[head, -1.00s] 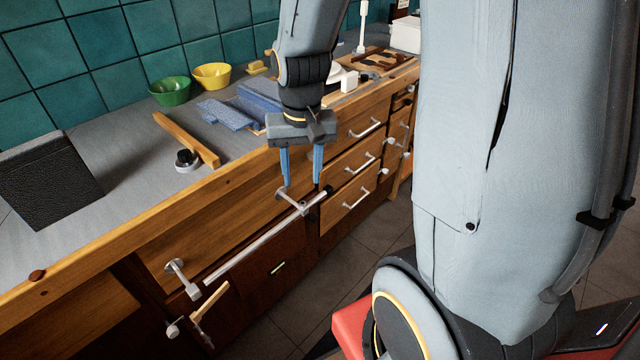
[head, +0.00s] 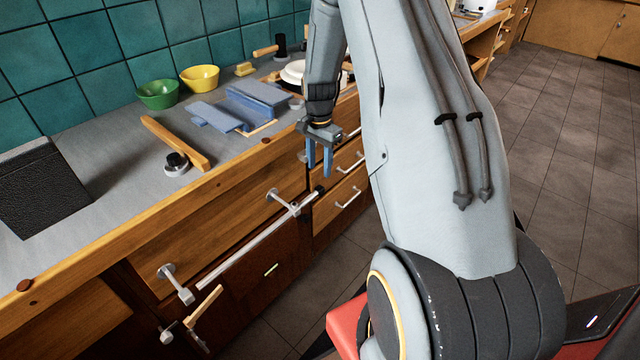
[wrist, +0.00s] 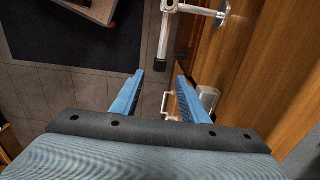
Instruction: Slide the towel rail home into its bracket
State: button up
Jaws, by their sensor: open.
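The towel rail (head: 240,252) is a long silver rod along the front of the wooden counter, with a black end at its right. It passes through the right bracket (head: 283,200), and its black end sticks out beyond. Its left end is at or close beside the left bracket (head: 178,284); I cannot tell whether it is inside. My gripper (head: 320,174) is open and empty, with blue fingers pointing down near the black end. In the wrist view my gripper (wrist: 160,75) is apart from the rail (wrist: 164,35), which shows beyond the fingertips beside the bracket flange (wrist: 222,14).
Drawers with silver handles (head: 350,197) lie behind and right of my gripper. A wooden handle (head: 207,302) juts out below the left bracket. The counter holds a green bowl (head: 157,95), a yellow bowl (head: 200,78) and blue pieces (head: 250,105). Floor at right is clear.

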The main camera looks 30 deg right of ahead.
aim_at(319, 187)
notch_tip(319, 187, down, 9)
jog(key=p, duration=0.2)
jog(key=shift+r+p, duration=0.15)
jog(key=shift+p, duration=0.15)
grip_shut()
